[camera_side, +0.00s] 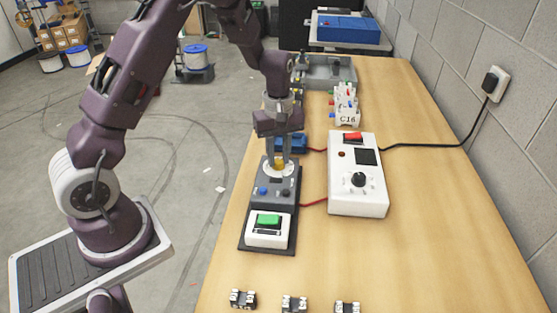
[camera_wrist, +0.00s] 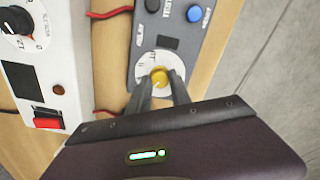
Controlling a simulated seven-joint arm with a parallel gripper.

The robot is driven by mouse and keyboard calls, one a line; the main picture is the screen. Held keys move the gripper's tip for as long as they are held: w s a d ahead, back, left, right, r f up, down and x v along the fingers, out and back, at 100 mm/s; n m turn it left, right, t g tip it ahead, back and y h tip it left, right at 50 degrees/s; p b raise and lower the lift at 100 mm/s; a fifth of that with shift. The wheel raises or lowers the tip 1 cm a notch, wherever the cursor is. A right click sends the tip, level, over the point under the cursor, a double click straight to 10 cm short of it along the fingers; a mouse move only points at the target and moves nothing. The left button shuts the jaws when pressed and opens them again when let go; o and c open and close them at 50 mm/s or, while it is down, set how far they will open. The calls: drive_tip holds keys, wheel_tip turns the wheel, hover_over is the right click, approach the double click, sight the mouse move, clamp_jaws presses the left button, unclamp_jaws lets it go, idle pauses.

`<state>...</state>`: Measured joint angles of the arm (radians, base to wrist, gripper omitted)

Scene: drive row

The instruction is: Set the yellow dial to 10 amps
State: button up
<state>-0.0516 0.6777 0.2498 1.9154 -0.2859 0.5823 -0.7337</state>
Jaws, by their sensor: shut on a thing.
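The yellow dial (camera_wrist: 159,78) sits on a white round scale on the grey control panel (camera_side: 272,202). It also shows in the side view (camera_side: 279,163), partly hidden by the fingers. My gripper (camera_wrist: 160,84) points down over the dial, one finger on each side, and is shut on it. The white scale (camera_wrist: 148,62) around the dial is partly covered by the fingers, and its numbers are too small to read. I cannot tell which value the dial points to.
A white power box (camera_side: 358,185) with a black knob and red switch stands right of the panel. A green-button box (camera_side: 268,229) is at the panel's near end. Blue (camera_wrist: 194,13) and black knobs share the panel. Small black modules (camera_side: 294,304) lie in front. The table's right side is clear.

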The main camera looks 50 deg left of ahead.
sight(278, 161)
drive_tip(key=m, duration=1.7)
drive_tip(key=o, duration=0.6)
drive_tip(key=m, duration=0.2)
drive_tip(key=shift+m, duration=0.4)
drive_tip(key=shift+c, duration=0.2)
drive_tip(key=o, duration=1.4)
drive_tip(key=shift+r, duration=3.5)
